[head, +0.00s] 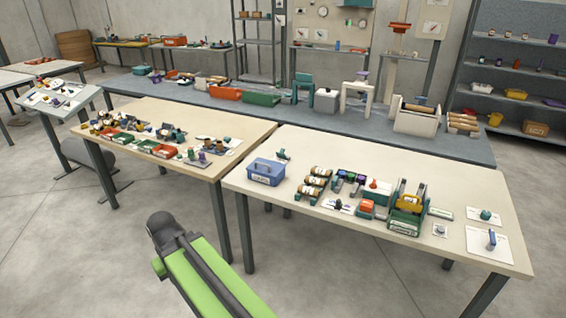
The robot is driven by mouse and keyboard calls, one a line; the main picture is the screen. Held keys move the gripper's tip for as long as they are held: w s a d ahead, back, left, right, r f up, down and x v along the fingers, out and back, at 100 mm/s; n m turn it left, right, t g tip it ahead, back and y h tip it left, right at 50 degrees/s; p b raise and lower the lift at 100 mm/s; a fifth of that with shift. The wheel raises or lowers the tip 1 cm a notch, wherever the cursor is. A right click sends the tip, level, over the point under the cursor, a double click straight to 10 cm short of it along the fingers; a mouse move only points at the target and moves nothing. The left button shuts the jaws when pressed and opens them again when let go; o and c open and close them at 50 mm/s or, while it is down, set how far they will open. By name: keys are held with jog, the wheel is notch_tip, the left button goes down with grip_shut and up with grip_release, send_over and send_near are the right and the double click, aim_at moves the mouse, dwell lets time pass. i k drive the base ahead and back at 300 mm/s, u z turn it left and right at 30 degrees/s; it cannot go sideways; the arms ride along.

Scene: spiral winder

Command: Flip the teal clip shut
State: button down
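A small teal piece (486,214) sits on a white card near the right end of the near right table (330,222). Another small dark teal piece (282,154) stands at the back left of that table, behind a blue box. Both are too small to tell which is the clip, or whether it is open or shut. My green arm with a dark joint rises at the bottom, in front of the tables and apart from them. My gripper does not show.
The right table holds a blue box (266,172), brown rolls (314,182) and a green and yellow device (408,208). The left table (150,120) carries red and green trays with small parts. Grey floor (110,260) lies open in front.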

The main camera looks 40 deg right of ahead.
aim_at(281, 154)
jog(key=z, duration=1.3)
jog(key=i, duration=1)
jog(key=u, duration=0.95)
jog(key=k, duration=1.05)
jog(key=z, duration=0.7)
jog(key=i, duration=0.85)
